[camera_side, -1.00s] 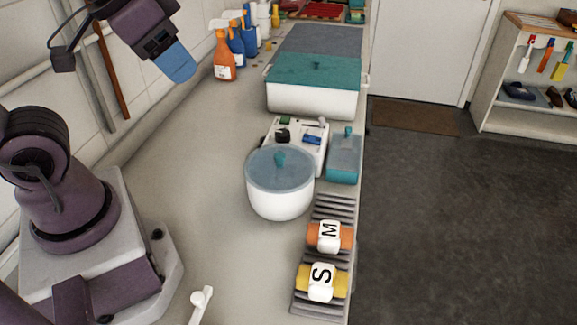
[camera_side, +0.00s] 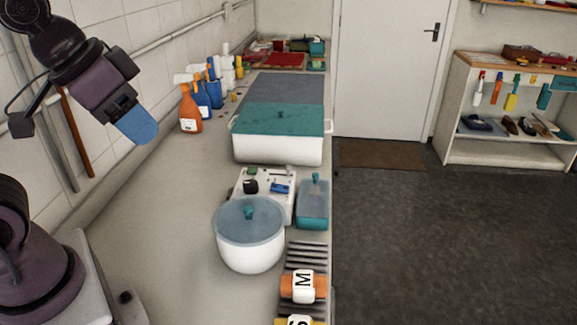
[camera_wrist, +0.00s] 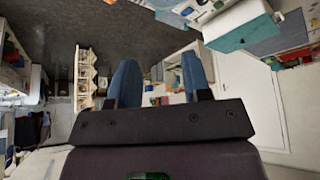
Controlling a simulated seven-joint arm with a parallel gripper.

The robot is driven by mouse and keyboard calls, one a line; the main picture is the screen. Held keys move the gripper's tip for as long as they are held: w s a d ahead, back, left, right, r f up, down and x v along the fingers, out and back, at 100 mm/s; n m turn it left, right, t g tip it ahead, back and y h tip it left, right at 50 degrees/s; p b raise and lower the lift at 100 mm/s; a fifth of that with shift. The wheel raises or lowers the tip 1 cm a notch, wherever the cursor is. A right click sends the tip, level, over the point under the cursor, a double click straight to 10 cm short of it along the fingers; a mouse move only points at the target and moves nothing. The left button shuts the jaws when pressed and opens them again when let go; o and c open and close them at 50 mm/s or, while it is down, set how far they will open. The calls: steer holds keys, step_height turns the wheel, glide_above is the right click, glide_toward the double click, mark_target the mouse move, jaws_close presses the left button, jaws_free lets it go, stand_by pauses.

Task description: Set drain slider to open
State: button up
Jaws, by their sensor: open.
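A white control box (camera_side: 288,207) stands on the counter behind a white pot. Its top carries a black knob (camera_side: 251,187), a blue part (camera_side: 279,188) and a green part (camera_side: 252,171). I cannot tell which of these is the drain slider or how it is set. The pot hides part of the box's front. My gripper (camera_side: 138,128) hangs in the air at the left near the tiled wall, well away from the box. In the wrist view my gripper (camera_wrist: 160,82) shows two blue fingers spread apart, with nothing held between them.
The white pot (camera_side: 250,257) has a blue-grey lid. Spray bottles (camera_side: 191,108) line the wall. A grey rack (camera_side: 310,252) is in front. The left counter is clear.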

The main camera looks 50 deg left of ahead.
step_height(320, 180, down, 2)
steer(key=w+g, duration=0.2)
steer(key=n+g, duration=0.4)
steer(key=n, duration=0.5)
glide_above(288, 166)
step_height(288, 166, down, 12)
step_height(288, 166, down, 13)
steer(key=shift+r, duration=0.1)
